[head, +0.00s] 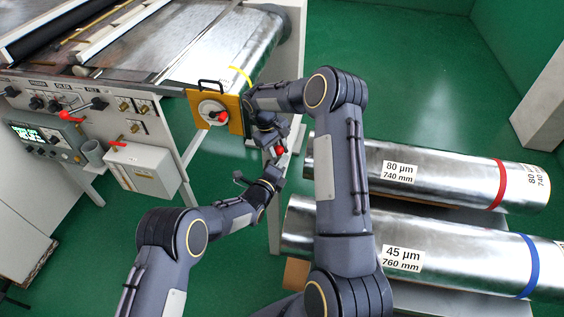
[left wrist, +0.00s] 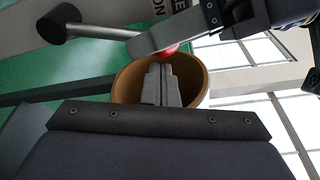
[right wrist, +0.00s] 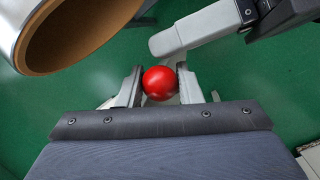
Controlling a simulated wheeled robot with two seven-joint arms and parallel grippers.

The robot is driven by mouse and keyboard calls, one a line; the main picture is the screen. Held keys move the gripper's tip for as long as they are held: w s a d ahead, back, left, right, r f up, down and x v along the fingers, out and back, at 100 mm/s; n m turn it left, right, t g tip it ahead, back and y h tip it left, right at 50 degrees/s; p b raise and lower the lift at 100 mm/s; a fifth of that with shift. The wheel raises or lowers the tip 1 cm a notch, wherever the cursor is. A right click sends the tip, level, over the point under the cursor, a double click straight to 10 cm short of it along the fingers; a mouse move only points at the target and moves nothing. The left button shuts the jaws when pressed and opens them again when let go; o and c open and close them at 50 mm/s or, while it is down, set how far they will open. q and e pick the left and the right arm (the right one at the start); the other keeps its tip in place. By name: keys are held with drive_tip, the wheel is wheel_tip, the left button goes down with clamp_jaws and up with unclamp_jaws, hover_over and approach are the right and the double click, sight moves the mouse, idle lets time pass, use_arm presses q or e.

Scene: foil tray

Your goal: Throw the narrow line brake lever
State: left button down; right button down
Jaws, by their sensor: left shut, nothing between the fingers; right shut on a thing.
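A red ball knob (head: 280,150) shows below the yellow bracket at the end of the machine. My right gripper (right wrist: 159,84) is shut on this red ball (right wrist: 160,83), with one finger on each side of it. What the ball is fixed to is mostly hidden. My left gripper (left wrist: 161,72) is shut and empty, its fingertips together. In the head view it is just below the red ball, close to my right gripper. Part of the red ball (left wrist: 168,49) shows beyond its fingertips. A rod with a black knob (left wrist: 58,22) shows at upper left there; it cannot be identified.
The yellow bracket (head: 234,101) with a red-handled dial (head: 212,110) is just above my grippers. Two foil rolls, 80 µm (head: 450,179) and 45 µm (head: 460,245), lie at right. A white box (head: 140,167) hangs at left. Green floor (head: 420,70) is clear behind.

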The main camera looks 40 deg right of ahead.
drive_tip(key=shift+w+r, duration=0.1)
use_arm(q)
drive_tip(key=shift+w+a+r, duration=0.2)
drive_tip(key=shift+w+r, duration=0.05)
drive_tip(key=shift+w, duration=0.2)
drive_tip(key=shift+w+a+r, duration=0.15)
drive_tip(key=shift+w+r, duration=0.1)
drive_tip(key=shift+w, duration=0.25)
use_arm(e)
drive_tip(key=c, duration=1.1)
unclamp_jaws()
drive_tip(key=shift+o, duration=0.2)
use_arm(q)
drive_tip(key=shift+f, duration=0.1)
